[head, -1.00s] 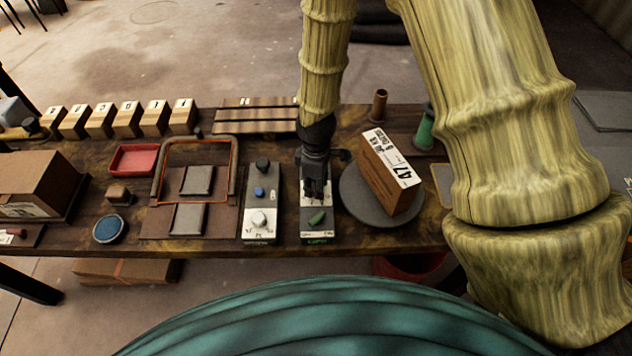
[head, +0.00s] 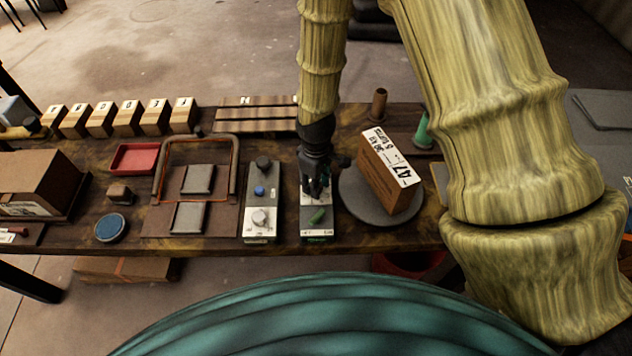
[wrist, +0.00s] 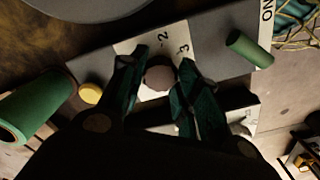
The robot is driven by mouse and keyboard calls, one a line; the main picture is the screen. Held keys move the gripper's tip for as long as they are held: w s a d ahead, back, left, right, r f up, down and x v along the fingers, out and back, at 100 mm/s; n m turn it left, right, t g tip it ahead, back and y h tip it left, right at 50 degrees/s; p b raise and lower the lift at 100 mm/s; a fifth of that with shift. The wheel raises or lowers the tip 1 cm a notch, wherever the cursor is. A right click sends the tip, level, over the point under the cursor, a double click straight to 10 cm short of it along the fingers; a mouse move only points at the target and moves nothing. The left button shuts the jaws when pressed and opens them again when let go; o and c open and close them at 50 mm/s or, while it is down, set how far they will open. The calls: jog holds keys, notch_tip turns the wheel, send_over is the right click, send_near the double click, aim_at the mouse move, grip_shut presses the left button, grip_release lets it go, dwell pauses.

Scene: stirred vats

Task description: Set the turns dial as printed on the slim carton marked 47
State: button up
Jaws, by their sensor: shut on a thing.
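My gripper (head: 317,188) is over the back part of a narrow grey control box (head: 319,232). In the wrist view its fingers (wrist: 164,62) are closed on both sides of a round brownish dial knob (wrist: 159,77). The printed numbers 2 and 3 show on the white scale beside the knob; the rest of the scale and any pointer are hidden. The slim brown carton (head: 385,188) stands on a round grey disc (head: 357,210), just right of the box. Its white label (head: 391,157) shows 47; the smaller lines are hard to read.
A green lever (head: 317,215) sits on the same box, near the word ON in the wrist view. To the left is another panel (head: 260,200) with knobs and a blue button. A green cylinder (wrist: 32,107) and yellow button (wrist: 90,93) lie near my fingers.

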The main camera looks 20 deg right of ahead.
jog(key=o, duration=1.1)
jog(key=shift+c, duration=0.2)
jog(key=shift+r, duration=0.1)
notch_tip(320, 180, up, 12)
dwell(0.5)
